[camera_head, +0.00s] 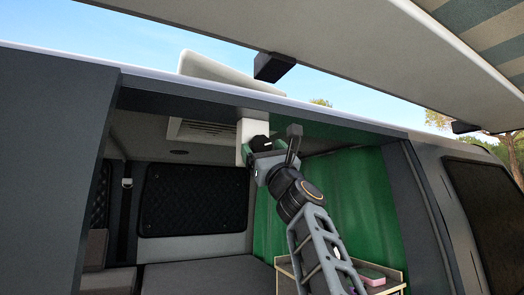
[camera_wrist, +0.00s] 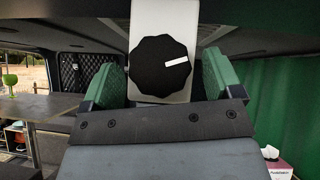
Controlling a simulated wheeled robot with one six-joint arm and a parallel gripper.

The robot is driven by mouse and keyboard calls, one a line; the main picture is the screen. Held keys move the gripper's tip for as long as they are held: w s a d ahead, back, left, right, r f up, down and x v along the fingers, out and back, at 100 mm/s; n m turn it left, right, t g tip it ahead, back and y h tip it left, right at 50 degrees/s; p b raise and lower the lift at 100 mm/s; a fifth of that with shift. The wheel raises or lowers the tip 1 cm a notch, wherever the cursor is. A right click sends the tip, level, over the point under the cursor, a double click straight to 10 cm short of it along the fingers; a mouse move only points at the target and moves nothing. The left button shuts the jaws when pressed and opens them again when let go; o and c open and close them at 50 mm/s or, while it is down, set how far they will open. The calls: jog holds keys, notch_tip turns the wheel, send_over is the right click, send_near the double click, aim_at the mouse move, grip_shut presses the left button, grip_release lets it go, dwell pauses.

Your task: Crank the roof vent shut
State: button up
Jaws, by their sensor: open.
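The roof vent lid (camera_head: 215,72) is white and stands tilted up above the van roof, so the vent is open. Under the roof edge hangs a white plate (camera_head: 249,128) with a black scalloped knob (camera_wrist: 160,67). The knob's white mark points right and slightly up in the wrist view. My gripper (camera_wrist: 164,76) is open, its green-padded fingers apart on the left and right of the knob. The knob appears between them; contact is not visible. In the head view my gripper (camera_head: 258,152) is right at the plate, partly covering it.
A pale vent frame (camera_head: 206,131) sits in the ceiling left of the plate. A green curtain (camera_head: 350,195) is behind my arm. A wooden-edged shelf (camera_head: 380,283) is below right, and a tissue box (camera_wrist: 278,168) shows low right.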

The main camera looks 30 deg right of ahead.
jog(key=c, duration=0.9)
jog(key=shift+n, duration=0.3)
jog(key=n+g+y+p, duration=0.1)
jog(key=n+y, duration=0.2)
jog(key=n+g+y+p, duration=0.1)
jog(key=n+y, duration=0.1)
jog(key=n, duration=0.1)
jog(key=n+g+y+p, duration=0.1)
jog(key=n+g+y, duration=0.1)
jog(key=n+y, duration=0.1)
jog(key=shift+d+r+n+y+p, duration=0.3)
jog(key=shift+r+n+p, duration=0.05)
jog(key=shift+n, duration=0.25)
jog(key=shift+s+d+n+g+y+p, duration=0.1)
jog(key=shift+n+g+y+p, duration=0.5)
jog(key=shift+n+g, duration=0.5)
jog(key=shift+n+g+y+p, duration=0.45)
jog(key=shift+n+g+y, duration=0.2)
jog(key=shift+n, duration=0.85)
jog(key=shift+r+g, duration=0.1)
jog(key=shift+g, duration=0.15)
jog(key=shift+n, duration=0.5)
jog(key=o, duration=0.9)
jog(key=shift+d, duration=0.1)
